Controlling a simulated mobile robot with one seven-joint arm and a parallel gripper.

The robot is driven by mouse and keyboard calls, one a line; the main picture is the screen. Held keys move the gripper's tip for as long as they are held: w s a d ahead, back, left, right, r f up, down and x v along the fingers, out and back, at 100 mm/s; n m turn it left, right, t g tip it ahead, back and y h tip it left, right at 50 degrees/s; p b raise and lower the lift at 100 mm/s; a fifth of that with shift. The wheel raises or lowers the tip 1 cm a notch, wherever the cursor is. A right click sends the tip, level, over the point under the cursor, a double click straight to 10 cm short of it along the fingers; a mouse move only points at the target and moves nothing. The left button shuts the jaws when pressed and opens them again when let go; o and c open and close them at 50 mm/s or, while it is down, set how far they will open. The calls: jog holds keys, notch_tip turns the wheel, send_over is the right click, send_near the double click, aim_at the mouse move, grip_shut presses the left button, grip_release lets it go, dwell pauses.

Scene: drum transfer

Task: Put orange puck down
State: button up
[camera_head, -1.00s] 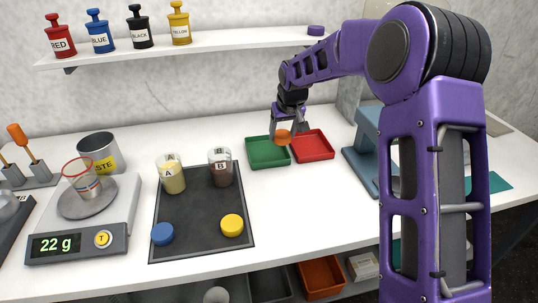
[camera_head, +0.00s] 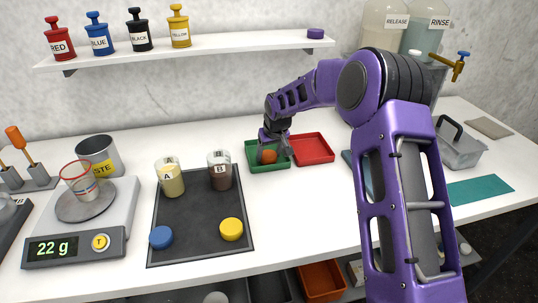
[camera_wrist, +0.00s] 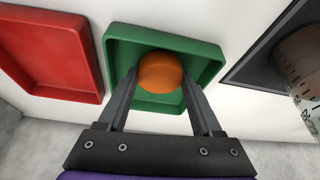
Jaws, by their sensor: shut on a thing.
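The orange puck (camera_head: 269,156) is between the fingers of my gripper (camera_head: 271,152), over the green tray (camera_head: 256,166). In the wrist view the orange puck (camera_wrist: 160,72) sits between the two fingertips of my gripper (camera_wrist: 160,86), which is shut on it. The green tray (camera_wrist: 205,72) lies below and around it in that view. I cannot tell whether the puck touches the tray floor.
A red tray (camera_head: 314,150) lies right beside the green one. A dark mat (camera_head: 200,215) holds jars A (camera_head: 170,180) and B (camera_head: 220,172), a blue puck (camera_head: 161,237) and a yellow puck (camera_head: 231,229). A shelf (camera_head: 200,50) runs above.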

jog(key=shift+f, duration=0.3)
jog(key=o, duration=1.5)
jog(key=shift+r, duration=0.55)
jog(key=v, duration=1.1)
jog(key=shift+s, duration=0.25)
